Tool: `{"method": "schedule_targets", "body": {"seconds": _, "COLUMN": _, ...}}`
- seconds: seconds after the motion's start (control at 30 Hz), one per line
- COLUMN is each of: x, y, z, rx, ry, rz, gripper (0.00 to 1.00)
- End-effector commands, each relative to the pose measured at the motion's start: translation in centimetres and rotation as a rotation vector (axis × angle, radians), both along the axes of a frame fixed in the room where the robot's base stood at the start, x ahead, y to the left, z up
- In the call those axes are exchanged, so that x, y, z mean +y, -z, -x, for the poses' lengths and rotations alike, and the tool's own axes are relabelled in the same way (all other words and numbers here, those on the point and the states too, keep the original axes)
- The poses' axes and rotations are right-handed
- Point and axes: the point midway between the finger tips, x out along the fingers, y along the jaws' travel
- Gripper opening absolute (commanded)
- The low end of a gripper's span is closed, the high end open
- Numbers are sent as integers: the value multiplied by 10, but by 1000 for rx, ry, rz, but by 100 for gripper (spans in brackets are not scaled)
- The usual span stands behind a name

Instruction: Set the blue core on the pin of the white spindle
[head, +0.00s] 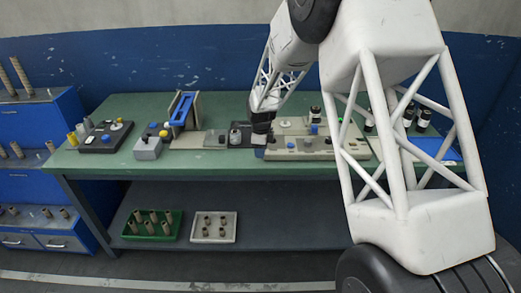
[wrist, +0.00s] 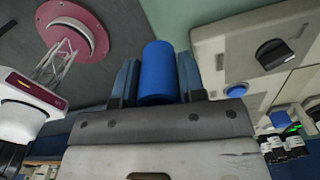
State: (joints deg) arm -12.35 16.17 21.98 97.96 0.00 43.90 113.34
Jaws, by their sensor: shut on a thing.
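The blue core (wrist: 160,72) is a plain blue cylinder. In the wrist view it is between the two fingers of my gripper (wrist: 159,80), which is shut on it. In the head view my gripper (head: 262,136) is low over the middle of the green bench, with a small part of the blue core (head: 259,153) showing below it. The gripper and arm hide much of the core there. I cannot pick out the white spindle or its pin with certainty in either view.
The green bench (head: 115,108) carries a grey machine panel (head: 300,147) with knobs right of my gripper. Below are a green tray (head: 173,232) and a white tray (head: 228,238) with several cores.

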Motion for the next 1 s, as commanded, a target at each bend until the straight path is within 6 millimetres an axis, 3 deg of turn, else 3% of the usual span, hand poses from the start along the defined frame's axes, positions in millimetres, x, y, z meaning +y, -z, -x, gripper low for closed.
{"method": "schedule_targets", "body": {"seconds": 0.57, "x": -2, "y": -2, "z": -8, "rx": -1, "ry": 2, "rz": 0, "gripper": 15}}
{"method": "schedule_targets", "body": {"seconds": 0.77, "x": -8, "y": -9, "z": -31, "rx": 0, "ry": 7, "rz": 0, "gripper": 15}}
{"method": "schedule_targets", "body": {"seconds": 1.0, "x": -23, "y": -23, "z": -75, "rx": -1, "ry": 20, "rz": -1, "gripper": 15}}
